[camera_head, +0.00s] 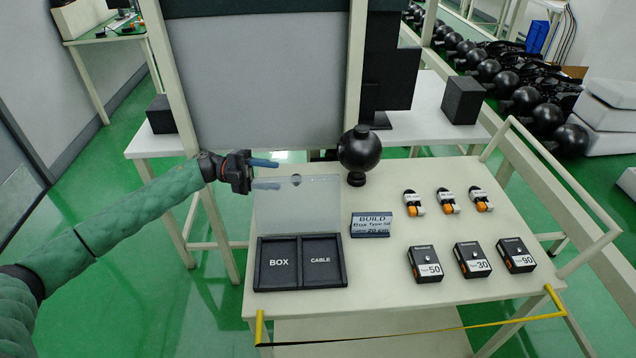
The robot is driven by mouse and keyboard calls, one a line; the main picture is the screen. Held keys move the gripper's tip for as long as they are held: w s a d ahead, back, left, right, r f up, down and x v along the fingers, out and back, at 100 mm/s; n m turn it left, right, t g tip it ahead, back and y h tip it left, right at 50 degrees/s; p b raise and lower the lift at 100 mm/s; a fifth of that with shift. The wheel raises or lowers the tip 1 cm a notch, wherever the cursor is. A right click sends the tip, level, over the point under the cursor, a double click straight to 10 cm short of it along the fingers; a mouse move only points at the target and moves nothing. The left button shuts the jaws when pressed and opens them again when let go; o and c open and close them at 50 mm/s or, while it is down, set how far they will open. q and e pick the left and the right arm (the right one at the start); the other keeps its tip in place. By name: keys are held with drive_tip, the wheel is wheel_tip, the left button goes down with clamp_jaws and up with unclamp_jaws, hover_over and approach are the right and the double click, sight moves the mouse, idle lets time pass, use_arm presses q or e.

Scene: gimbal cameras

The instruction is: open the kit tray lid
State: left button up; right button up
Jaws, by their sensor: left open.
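The black kit tray (300,288) lies at the left front of the white table, with two empty compartments marked BOX and CABLE. Its clear lid (298,212) is raised off the compartments and extends up behind the tray from its far edge; it has a small notch in its far edge. I cannot tell its exact tilt. My left gripper (268,173) comes in from the left beside the lid's upper left corner. Its two blue-grey fingers are apart with nothing seen between them. I cannot tell whether a finger touches the lid. My right gripper is out of view.
A black ball-shaped device (359,150) stands behind. Three black boxes (472,260) marked 50, 30 and 90, and three small cable pieces (447,201) with orange parts, are at the right. A grey panel (262,85) rises behind the table.

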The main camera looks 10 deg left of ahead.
sight(296, 179)
use_arm(q)
drive_tip(key=d, duration=0.2)
drive_tip(key=d+p, duration=0.1)
drive_tip(key=d, duration=0.1)
drive_tip(key=d+p, duration=0.1)
drive_tip(key=d, duration=0.1)
drive_tip(key=shift+s+d+r, duration=0.15)
drive_tip(key=shift+s+r, duration=0.2)
drive_tip(key=shift+d, duration=0.65)
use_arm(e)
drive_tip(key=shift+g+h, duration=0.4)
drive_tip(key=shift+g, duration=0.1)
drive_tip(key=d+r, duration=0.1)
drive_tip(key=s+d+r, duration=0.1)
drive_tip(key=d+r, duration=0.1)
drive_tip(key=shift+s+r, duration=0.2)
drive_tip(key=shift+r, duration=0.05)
use_arm(q)
drive_tip(key=shift+c, duration=0.2)
